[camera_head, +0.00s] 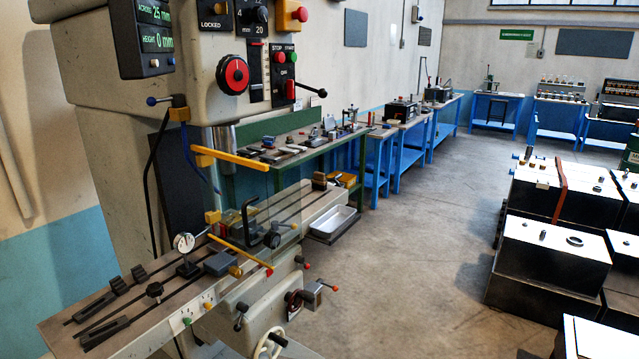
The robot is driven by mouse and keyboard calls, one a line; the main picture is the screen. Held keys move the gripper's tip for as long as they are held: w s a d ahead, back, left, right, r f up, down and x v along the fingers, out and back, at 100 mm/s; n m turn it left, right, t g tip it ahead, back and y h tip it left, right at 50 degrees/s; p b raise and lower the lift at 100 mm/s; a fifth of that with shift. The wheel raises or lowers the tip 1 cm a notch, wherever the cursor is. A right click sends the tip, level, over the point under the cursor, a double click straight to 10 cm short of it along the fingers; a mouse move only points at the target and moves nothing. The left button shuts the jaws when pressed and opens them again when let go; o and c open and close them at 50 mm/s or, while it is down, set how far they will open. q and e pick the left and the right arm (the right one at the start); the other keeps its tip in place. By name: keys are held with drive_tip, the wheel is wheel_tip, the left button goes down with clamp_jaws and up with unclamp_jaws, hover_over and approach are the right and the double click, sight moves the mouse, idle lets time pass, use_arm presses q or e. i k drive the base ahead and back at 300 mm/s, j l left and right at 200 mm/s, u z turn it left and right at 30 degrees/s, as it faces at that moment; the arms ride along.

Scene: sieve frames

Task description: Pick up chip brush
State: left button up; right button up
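I cannot make out a chip brush with certainty; the small items here are too small to tell apart. A large milling machine stands at the left, with a long slotted table (130,312). On that table are a round dial gauge (184,242), a grey block (221,263), dark clamps (104,333) and a small tan and dark item (320,181) at the far end. A green-framed bench (313,148) behind it holds several small tools. Neither of my grippers shows in this view.
A white tray (328,222) lies low beyond the machine table. Yellow bars (243,159) and handles stick out from the machine. Black cabinets with light tops (553,250) stand at the right. Blue benches (497,109) line the back. The grey floor (420,260) between is clear.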

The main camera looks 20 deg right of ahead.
sight(318, 182)
drive_tip(key=i+l+u, duration=0.1)
drive_tip(key=i+l, duration=0.2)
drive_tip(key=i+l+u, duration=0.1)
drive_tip(key=i+l, duration=0.2)
drive_tip(key=l, duration=0.25)
